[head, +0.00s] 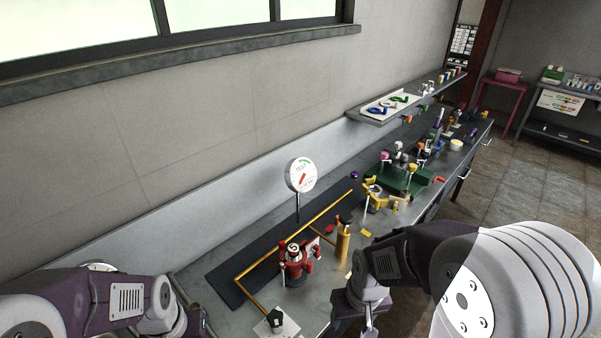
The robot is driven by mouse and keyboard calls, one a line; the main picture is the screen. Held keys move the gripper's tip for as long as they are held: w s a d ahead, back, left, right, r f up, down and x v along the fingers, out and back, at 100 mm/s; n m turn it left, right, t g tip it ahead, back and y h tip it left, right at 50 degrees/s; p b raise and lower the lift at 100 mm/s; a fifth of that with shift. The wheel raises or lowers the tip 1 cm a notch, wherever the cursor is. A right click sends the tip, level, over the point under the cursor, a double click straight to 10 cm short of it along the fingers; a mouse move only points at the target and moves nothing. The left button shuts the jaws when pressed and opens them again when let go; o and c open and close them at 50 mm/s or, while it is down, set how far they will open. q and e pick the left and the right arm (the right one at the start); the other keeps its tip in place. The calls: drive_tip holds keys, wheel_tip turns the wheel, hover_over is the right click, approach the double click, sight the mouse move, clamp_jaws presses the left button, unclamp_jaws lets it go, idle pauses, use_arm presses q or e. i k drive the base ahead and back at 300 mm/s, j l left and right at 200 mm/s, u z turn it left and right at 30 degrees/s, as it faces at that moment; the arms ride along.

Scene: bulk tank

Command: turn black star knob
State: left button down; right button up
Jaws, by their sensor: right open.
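A black knob (275,318), which looks like the star knob, sits on a pale block (288,327) at the bottom of the head view, near the bench's front. Its lobes are too small to make out. Another black-topped piece caps a brass cylinder (342,245) farther back. My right gripper (357,322) is open and empty, to the right of the pale block and apart from it, its tips near the bottom edge. My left gripper (197,324) is to the left of the knob, partly cut off by the frame; its jaws do not show clearly.
A red valve body (294,267) stands behind the knob, beside a brass pipe (264,262) on a dark mat (228,278). A round gauge (301,175) rises behind. A green tray (400,181) with several parts crowds the far bench. A shelf (377,117) hangs on the wall.

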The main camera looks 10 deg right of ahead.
sight(275, 318)
drive_tip(key=k+j+z, duration=0.25)
drive_tip(key=k+z, duration=0.15)
drive_tip(key=k+j+z, duration=0.1)
drive_tip(key=k+z, duration=0.3)
drive_tip(key=k, duration=0.15)
